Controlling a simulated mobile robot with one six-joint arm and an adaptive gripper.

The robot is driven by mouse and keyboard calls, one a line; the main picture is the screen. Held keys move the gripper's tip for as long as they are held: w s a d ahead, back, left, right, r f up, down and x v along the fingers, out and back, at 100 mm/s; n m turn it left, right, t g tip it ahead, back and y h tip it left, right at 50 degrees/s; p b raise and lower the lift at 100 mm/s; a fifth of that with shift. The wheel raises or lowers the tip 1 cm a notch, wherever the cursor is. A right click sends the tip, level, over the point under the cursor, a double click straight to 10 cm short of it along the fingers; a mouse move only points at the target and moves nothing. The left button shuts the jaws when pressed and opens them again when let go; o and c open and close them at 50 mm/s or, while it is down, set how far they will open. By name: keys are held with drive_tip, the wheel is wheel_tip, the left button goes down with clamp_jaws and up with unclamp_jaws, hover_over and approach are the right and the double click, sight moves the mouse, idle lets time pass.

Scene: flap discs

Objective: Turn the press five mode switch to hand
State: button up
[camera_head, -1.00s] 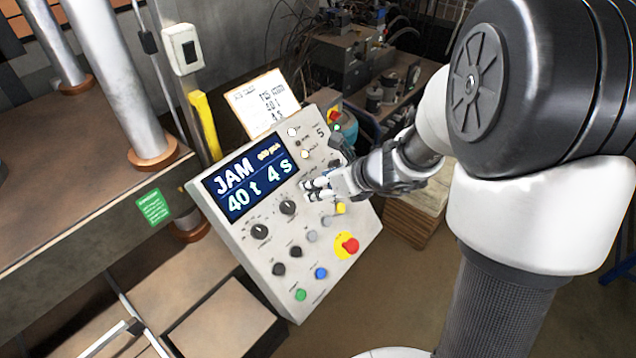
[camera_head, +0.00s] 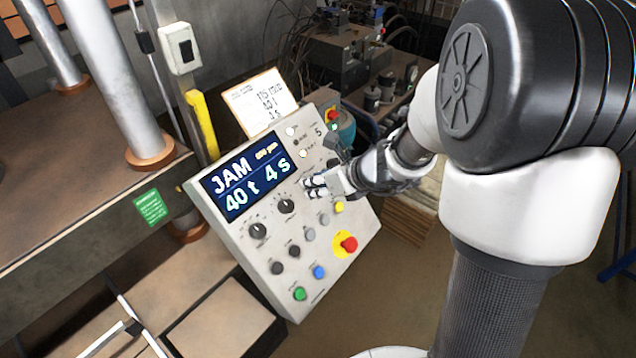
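The tilted grey control panel (camera_head: 225,215) stands in the middle of the view, marked "5" at its upper right. Two black rotary knobs (camera_head: 286,206) and (camera_head: 258,231) sit below the screen. My gripper (camera_head: 310,186) is at the panel's right part, just right of the screen and above the upper knob. Its fingers point left toward the panel face. Whatever control lies behind the fingers is hidden, and I cannot tell whether they touch it. The finger gap is too small to judge.
Below the knobs are several buttons, including a green one (camera_head: 300,293), a blue one (camera_head: 319,272) and a yellow one (camera_head: 339,207). A red emergency stop (camera_head: 348,244) sits at lower right. A press column (camera_head: 110,75) stands left. A paper note (camera_head: 258,102) is behind the panel.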

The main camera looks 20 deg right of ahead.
drive_tip(key=shift+c, duration=0.6)
drive_tip(key=shift+n+b, duration=0.3)
drive_tip(key=shift+b, duration=0.2)
drive_tip(key=n+b, duration=0.1)
drive_tip(key=b, duration=0.1)
drive_tip(key=n+b, duration=0.1)
drive_tip(key=shift+f+n+b, duration=0.25)
drive_tip(key=shift+n+b, duration=0.05)
drive_tip(key=shift+b, duration=0.1)
drive_tip(key=n+b, duration=0.3)
drive_tip(key=shift+t+b, duration=0.4)
drive_tip(key=n+b, duration=0.2)
drive_tip(key=shift+d+r+b, duration=0.1)
drive_tip(key=shift+r+b, duration=0.05)
drive_tip(key=shift+b, duration=0.15)
drive_tip(key=shift+n, duration=0.3)
drive_tip(key=shift+r, duration=0.1)
drive_tip(key=o, duration=1)
drive_tip(key=shift+o, duration=0.2)
